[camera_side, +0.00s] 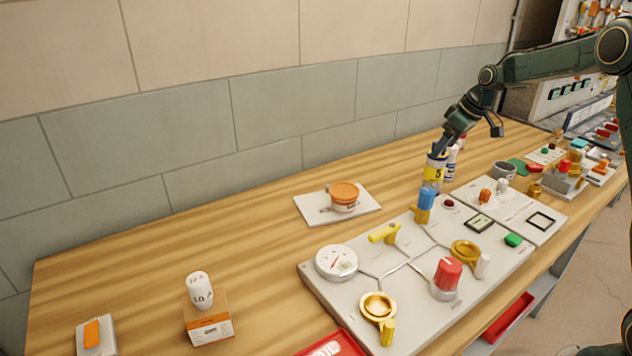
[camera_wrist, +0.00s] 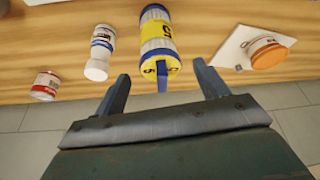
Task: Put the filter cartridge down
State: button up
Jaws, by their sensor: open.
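The filter cartridge is a white cylinder with a yellow band, a black number 5 and blue trim. In the side view the filter cartridge (camera_side: 435,172) looks upright on the wooden table behind the valve board, its foot partly hidden by a blue knob. It also shows in the wrist view (camera_wrist: 159,38), at the top middle. My gripper (camera_wrist: 163,84) is open, its two blue-grey fingers spread to either side of the cartridge's near end, with gaps visible. In the side view my gripper (camera_side: 440,146) is at the cartridge's top; contact cannot be told there.
A white bottle (camera_wrist: 102,48) and a red-and-white can (camera_wrist: 45,84) stand left of the cartridge in the wrist view. An orange-topped cup (camera_side: 344,196) sits on a white plate (camera_side: 308,210). The valve board (camera_side: 350,290) with knobs lies in front. Table between plate and cartridge is clear.

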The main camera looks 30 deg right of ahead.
jog(key=v, duration=0.6)
jog(key=shift+r, duration=0.3)
jog(key=shift+s, duration=0.15)
jog(key=s+a+r, duration=0.4)
jog(key=s+a, duration=0.2)
jog(key=a, duration=0.3)
jog(key=s+a+r, duration=0.5)
jog(key=s+a, duration=0.2)
jog(key=a, duration=0.1)
jog(key=s+a+f+m, duration=0.1)
jog(key=s+a, duration=0.3)
jog(key=s, duration=0.5)
jog(key=s+a+f+m+t, duration=0.1)
jog(key=s+a+f, duration=0.2)
jog(key=s, duration=0.7)
jog(key=shift+s+a+f+h, duration=0.25)
jog(key=shift+a+f+h, duration=0.05)
jog(key=shift+a+h, duration=0.1)
